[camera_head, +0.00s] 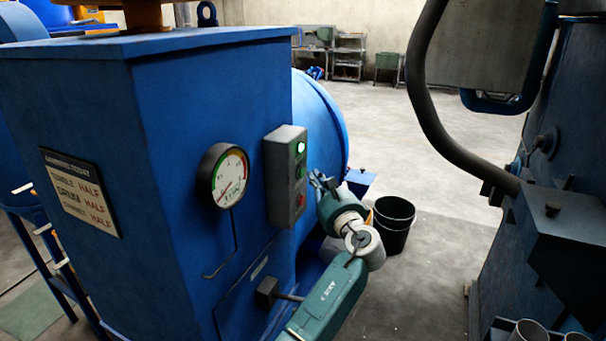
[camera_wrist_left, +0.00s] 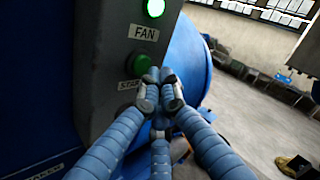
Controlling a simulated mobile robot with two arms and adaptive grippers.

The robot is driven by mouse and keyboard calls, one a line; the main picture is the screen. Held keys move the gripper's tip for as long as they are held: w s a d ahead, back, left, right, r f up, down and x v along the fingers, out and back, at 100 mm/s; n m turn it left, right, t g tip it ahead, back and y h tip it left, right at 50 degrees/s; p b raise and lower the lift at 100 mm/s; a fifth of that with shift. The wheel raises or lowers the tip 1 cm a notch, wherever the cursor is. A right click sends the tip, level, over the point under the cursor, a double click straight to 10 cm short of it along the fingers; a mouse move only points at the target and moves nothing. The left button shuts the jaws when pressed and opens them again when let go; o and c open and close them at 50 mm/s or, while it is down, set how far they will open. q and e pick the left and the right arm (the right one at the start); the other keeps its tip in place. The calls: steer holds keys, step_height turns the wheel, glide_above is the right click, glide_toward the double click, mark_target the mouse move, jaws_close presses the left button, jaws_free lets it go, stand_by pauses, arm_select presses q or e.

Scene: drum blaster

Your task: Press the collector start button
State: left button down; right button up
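A grey control box (camera_head: 285,175) is fixed to the side of the blue cabinet. It carries a lit green lamp (camera_head: 300,147), a darker green button (camera_head: 300,171) below it and a red button (camera_head: 300,198) at the bottom. In the left wrist view the lit lamp (camera_wrist_left: 155,8) is above a FAN label (camera_wrist_left: 145,32). The green button (camera_wrist_left: 142,64) is above a label (camera_wrist_left: 130,84) partly reading START. My left gripper (camera_head: 322,181) is just right of the box. In the wrist view its fingertips (camera_wrist_left: 160,92) are drawn together, empty, just below and right of the green button; contact cannot be told.
A round gauge (camera_head: 222,175) and a placard (camera_head: 80,192) are on the cabinet. A black bucket (camera_head: 393,222) stands on the floor behind my left arm. Blue machinery with a thick hose (camera_head: 418,85) fills the right side. Open floor lies between.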

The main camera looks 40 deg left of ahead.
arm_select(q)
steer(key=shift+d, duration=0.1)
steer(key=d, duration=0.2)
steer(key=w+d+b, duration=0.1)
steer(key=d, duration=0.2)
steer(key=shift+w, duration=0.1)
stand_by(0.4)
steer(key=shift+a, duration=0.1)
stand_by(0.5)
